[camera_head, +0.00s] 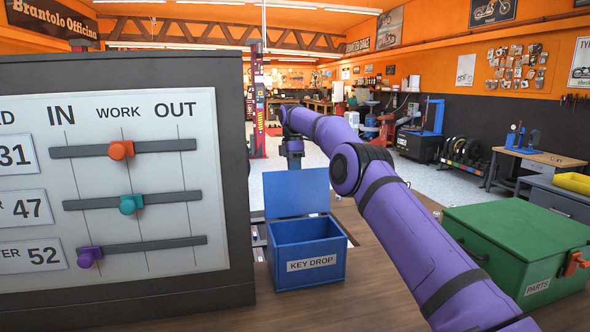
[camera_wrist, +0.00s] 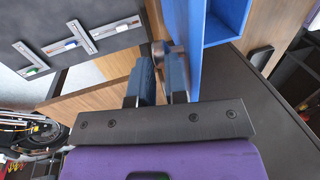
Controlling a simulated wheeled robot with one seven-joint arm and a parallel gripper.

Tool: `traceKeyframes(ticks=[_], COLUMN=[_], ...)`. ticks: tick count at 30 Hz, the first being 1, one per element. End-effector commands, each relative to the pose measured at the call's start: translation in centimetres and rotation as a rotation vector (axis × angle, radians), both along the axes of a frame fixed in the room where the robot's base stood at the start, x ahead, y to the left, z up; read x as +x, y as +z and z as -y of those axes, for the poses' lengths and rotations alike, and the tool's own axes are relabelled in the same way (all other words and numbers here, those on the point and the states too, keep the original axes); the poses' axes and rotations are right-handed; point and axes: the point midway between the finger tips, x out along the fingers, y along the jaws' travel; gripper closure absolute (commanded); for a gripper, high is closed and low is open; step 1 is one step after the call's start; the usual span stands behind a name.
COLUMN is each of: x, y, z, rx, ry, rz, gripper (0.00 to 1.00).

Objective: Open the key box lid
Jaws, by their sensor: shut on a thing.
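The blue key box (camera_head: 308,264), labelled KEY DROP, sits on the wooden counter. Its blue lid (camera_head: 297,193) stands upright along the back edge, so the box's mouth is open. My gripper (camera_head: 294,159) is behind the lid in the head view, its fingertips partly hidden by it. In the wrist view, the lid (camera_wrist: 195,40) runs close beside the right finger. My gripper (camera_wrist: 158,68) is shut on a small knob (camera_wrist: 162,52) at the lid's outer face. The fingers partly cover the knob.
A large board with sliders (camera_head: 150,190) stands close left of the box. A green PARTS box (camera_head: 515,245) with an orange latch sits on the counter at right. My purple arm passes between the boxes. Bare counter (camera_head: 385,285) shows right of the key box.

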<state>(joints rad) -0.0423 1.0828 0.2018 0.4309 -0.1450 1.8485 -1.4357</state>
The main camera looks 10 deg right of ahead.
Motion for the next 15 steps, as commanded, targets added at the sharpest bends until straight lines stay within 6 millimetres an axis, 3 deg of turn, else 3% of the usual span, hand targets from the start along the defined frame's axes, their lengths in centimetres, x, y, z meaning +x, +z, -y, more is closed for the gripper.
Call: traceKeyframes(ticks=[1, 9, 10, 15], x=[-0.02, 0.01, 0.01, -0.02], y=[-3.83, -3.84, -3.84, -3.83], z=[0.03, 0.07, 0.07, 0.09], rx=[-0.010, -0.010, -0.010, -0.010], ry=[0.000, 0.001, 0.001, 0.001], rz=[-0.058, -0.056, -0.056, -0.058], gripper=[1.00, 1.00, 0.82, 0.45])
